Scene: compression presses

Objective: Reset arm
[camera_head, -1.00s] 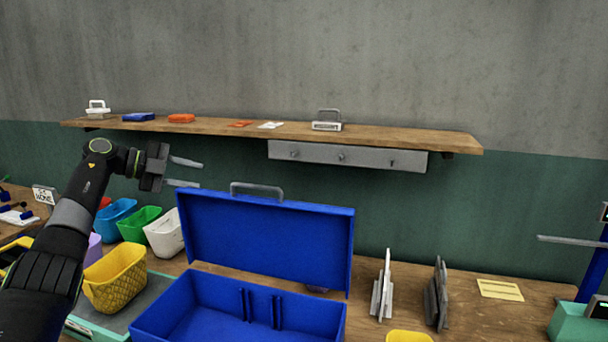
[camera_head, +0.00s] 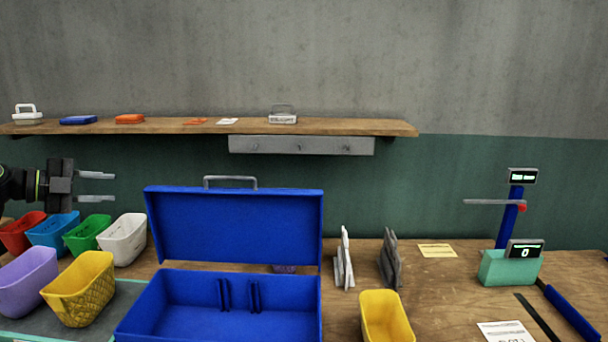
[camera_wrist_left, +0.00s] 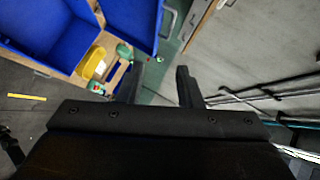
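My left gripper (camera_head: 97,187) is at the left of the head view, in the air above the coloured bins and left of the blue case lid. Its two fingers are spread apart with nothing between them. In the left wrist view the fingers (camera_wrist_left: 160,88) also stand apart and empty. The open blue case (camera_head: 235,225) lies to the right of the gripper, its lid raised, its visible inside empty. My right gripper is not in view.
Red, blue, green, white (camera_head: 122,240), purple and yellow bins stand below my left gripper. A wooden shelf (camera_head: 200,127) runs along the wall. Grey upright plates (camera_head: 390,258), a yellow bin (camera_head: 385,317) and a green scale (camera_head: 510,268) stand to the right.

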